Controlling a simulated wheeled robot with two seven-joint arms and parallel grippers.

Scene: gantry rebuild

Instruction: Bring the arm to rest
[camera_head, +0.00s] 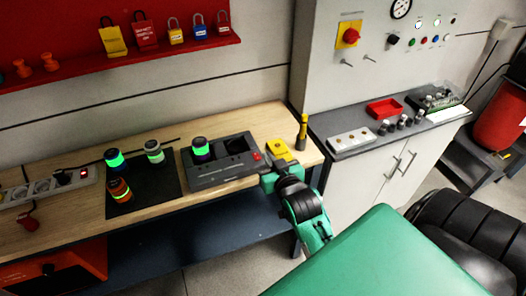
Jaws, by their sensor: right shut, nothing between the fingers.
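My right gripper (279,153) shows at the right end of the wooden workbench (85,222), with its green and black arm (303,203) coming up from below. It is shut and holds nothing. It is just right of a dark grey device (222,174) with a red button, and it hides part of the bench top there. I cannot tell whether it touches the bench. My left gripper is not in view.
A black mat (150,200) bears dark cylinders with glowing bands. A yellow-topped upright object (302,132) stands close behind my right gripper. A grey-topped cabinet (340,122) with a red tray (384,109) is to the right. A power strip (45,188) lies left.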

